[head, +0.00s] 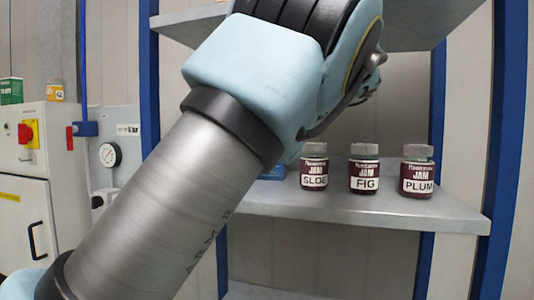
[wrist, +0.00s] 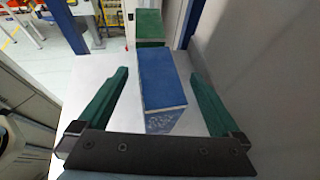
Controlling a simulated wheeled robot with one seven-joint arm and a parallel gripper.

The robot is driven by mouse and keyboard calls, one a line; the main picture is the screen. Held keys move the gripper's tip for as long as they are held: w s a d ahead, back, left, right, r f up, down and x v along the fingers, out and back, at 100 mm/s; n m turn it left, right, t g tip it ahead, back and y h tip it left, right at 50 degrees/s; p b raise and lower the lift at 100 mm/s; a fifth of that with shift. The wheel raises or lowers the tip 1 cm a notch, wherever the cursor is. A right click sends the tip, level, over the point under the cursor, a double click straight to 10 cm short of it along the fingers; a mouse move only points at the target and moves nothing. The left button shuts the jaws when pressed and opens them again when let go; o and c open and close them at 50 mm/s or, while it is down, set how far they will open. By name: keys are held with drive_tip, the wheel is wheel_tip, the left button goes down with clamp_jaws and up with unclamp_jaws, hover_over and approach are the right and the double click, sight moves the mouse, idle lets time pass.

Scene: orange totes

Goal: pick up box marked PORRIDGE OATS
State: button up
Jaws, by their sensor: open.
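A blue box (wrist: 163,80) lies on a pale shelf surface in the wrist view, with white print on its near face too small to read. I cannot tell whether it is marked PORRIDGE OATS. In the head view, a small blue patch (head: 272,174) shows on the shelf beside the jars, mostly hidden by my arm. My gripper (wrist: 160,73) is open, its two green fingers reaching along either side of the blue box, with gaps visible on both sides. A green box (wrist: 150,26) stands just beyond the blue one.
Jam jars marked SLOE (head: 314,166), FIG (head: 364,168) and PLUM (head: 417,172) stand in a row on the grey shelf (head: 350,208). A blue upright (head: 507,130) bounds the rack at right. A cabinet (head: 25,170) with a red knob stands at left.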

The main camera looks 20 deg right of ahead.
drive_tip(key=shift+c, duration=0.4)
clamp_jaws()
idle(0.5)
